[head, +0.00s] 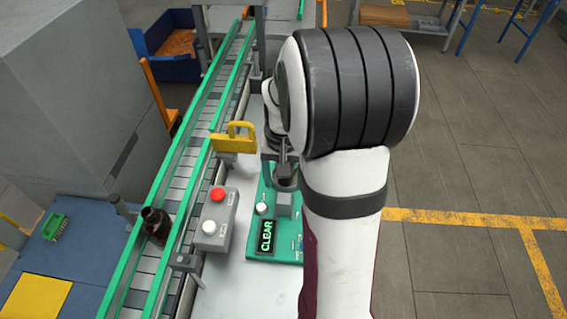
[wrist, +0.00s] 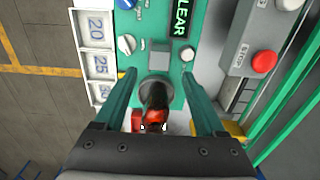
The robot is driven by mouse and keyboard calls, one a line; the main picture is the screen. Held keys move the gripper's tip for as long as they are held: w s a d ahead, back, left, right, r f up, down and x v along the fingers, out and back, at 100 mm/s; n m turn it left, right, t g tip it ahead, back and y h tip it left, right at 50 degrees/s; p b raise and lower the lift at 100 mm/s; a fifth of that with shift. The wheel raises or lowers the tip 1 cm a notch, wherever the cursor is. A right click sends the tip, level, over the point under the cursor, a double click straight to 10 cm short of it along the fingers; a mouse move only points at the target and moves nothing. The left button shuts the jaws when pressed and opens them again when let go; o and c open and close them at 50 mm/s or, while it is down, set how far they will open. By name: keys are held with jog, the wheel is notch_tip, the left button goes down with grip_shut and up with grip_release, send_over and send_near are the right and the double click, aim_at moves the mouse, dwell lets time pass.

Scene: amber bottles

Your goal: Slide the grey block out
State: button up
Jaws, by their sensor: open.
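A small grey block (head: 284,204) sits on the green panel (head: 267,189), just above the lit CLEAR display (head: 265,237) in the head view. In the wrist view the grey block (wrist: 160,55) lies just beyond my fingertips, roughly centred between them. My gripper (wrist: 159,76) is open, its two green fingers apart with nothing gripped. A dark round part (wrist: 155,88) with a red piece (wrist: 152,119) below it shows between the fingers. In the head view my arm covers the right side of the panel.
A grey box with a red button (head: 217,194) stands left of the panel. Beyond it runs a green-railed conveyor carrying an amber bottle (head: 156,226). A yellow bracket (head: 234,138) stands above the box. White number tiles (wrist: 97,28) line the panel's left side in the wrist view.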

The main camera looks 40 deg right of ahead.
notch_tip(320, 180, up, 6)
jog(key=shift+r, duration=0.2)
